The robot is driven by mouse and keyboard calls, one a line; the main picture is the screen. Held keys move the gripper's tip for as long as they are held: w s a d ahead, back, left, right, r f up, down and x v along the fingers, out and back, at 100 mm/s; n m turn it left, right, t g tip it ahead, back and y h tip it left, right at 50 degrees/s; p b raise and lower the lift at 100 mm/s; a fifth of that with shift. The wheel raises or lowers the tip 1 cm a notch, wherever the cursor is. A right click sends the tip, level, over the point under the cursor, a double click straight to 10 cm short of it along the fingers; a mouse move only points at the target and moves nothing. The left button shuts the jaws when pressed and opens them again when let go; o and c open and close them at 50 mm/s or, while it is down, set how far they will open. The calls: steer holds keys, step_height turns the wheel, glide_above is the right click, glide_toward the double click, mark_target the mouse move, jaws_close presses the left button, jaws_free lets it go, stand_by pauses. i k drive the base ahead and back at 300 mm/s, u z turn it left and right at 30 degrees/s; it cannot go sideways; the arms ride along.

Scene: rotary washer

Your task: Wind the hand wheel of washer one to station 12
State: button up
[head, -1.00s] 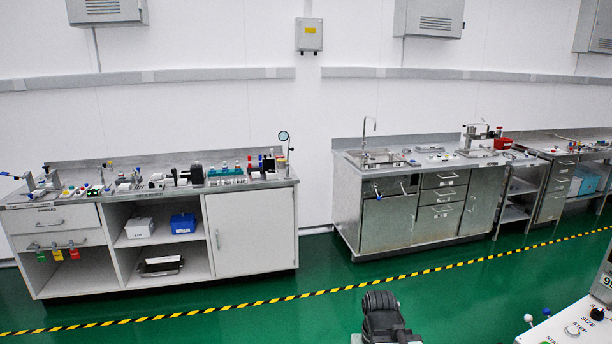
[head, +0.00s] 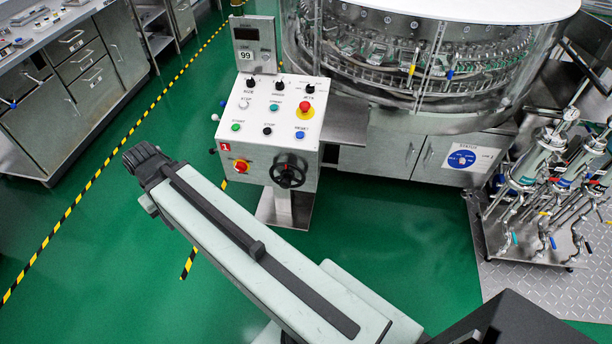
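The washer's control box (head: 268,125) is white and carries a red label with a 1. The hand wheel (head: 288,171) is black, with a knob at its hub, on the lower front right of the box. The display (head: 246,55) above the box carries a plate that reads 99; its screen is too small to read. Behind stands the round washer (head: 420,75) with a glass wall. My arm reaches from the bottom right to the left of the box, ending in a dark ribbed part apart from the wheel. I see no gripper fingers.
A pipe trolley (head: 540,190) stands at right on metal plate. Steel benches (head: 70,80) stand at left. Green floor (head: 400,245) is free before the washer.

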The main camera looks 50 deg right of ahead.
mark_target(287, 175)
steer(key=z, duration=1.25)
